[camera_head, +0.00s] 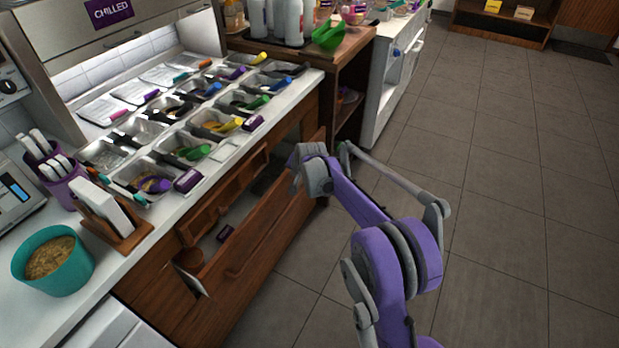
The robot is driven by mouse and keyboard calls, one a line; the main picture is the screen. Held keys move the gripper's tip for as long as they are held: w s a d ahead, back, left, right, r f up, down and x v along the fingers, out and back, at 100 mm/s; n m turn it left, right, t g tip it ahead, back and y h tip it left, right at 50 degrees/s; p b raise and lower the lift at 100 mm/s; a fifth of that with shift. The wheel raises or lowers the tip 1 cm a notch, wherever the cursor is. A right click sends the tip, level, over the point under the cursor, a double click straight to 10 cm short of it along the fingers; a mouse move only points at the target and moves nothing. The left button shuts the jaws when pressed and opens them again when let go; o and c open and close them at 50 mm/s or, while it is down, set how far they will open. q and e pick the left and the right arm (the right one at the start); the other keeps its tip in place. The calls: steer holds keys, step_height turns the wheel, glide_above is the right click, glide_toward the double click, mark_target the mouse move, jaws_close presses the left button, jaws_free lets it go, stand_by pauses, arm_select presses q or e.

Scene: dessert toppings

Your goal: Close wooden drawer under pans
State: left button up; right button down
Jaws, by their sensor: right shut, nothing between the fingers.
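The wooden drawer (262,242) under the pans stands open, its front panel pulled out from the counter. The metal pans (150,178) sit in rows in the white countertop above. My right gripper (296,184) is at the far end of the drawer, by the top of its front panel. It is shut and empty; its fingertips are small and partly hidden, and I cannot tell whether it touches the drawer. My left gripper is out of view.
A teal tub (55,262), a wooden holder with white cards (118,235) and a purple cup (66,188) stand on the near counter. A wooden cabinet (347,75) stands beyond the drawer. The tiled floor (510,190) to the right is clear.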

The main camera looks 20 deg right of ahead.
steer(key=w+a, duration=0.4)
steer(key=shift+w, duration=0.4)
